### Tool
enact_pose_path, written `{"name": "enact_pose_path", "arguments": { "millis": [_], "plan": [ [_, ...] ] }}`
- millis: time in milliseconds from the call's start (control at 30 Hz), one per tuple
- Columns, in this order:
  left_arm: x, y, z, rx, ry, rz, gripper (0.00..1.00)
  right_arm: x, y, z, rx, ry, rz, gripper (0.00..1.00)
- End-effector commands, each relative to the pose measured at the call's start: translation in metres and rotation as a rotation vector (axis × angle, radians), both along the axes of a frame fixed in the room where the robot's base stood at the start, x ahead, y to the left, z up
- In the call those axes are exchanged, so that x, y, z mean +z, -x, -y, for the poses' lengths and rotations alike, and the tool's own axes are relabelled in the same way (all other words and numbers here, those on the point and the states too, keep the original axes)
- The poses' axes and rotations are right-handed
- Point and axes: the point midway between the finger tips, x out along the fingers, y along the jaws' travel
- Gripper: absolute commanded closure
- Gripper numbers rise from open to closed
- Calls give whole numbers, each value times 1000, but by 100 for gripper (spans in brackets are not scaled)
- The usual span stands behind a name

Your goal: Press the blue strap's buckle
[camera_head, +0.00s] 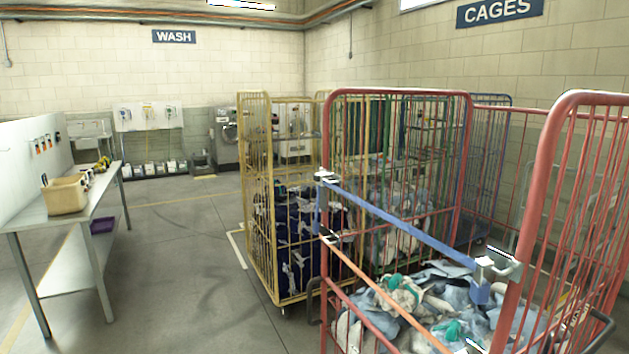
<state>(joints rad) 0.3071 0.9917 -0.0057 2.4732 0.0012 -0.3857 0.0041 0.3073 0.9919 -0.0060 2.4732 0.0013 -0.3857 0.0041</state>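The blue strap (405,224) runs taut across the open front of the red cage, sloping down from left to right in the picture. At its right end is a pale grey buckle (484,264), close to the cage's right front post, with a short blue tail (480,293) hanging below it. A grey fitting (323,175) sits at the strap's left end on the left post. I cannot tell the buckle's latch state at this size. Neither of my grippers shows in the head view.
An orange strap (374,283) crosses lower on the red cage (398,92), which holds crumpled laundry (410,295). A yellow cage (253,190) stands behind it to the left. A metal table (50,212) with a tan bin (65,195) is at far left. The floor between is clear.

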Motion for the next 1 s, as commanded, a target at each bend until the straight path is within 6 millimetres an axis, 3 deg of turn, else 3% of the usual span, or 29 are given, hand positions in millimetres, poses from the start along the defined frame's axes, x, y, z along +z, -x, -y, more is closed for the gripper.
{"name": "enact_pose_path", "arguments": {
  "millis": [33, 67, 167, 200, 1000],
  "plan": [
    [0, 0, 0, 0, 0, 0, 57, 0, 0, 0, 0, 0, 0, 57],
    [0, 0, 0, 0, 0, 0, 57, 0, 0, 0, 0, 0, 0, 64],
    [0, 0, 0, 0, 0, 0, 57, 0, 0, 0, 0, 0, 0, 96],
    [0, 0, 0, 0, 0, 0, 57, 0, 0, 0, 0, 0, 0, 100],
    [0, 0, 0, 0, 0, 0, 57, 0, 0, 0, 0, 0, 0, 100]
  ]
}}
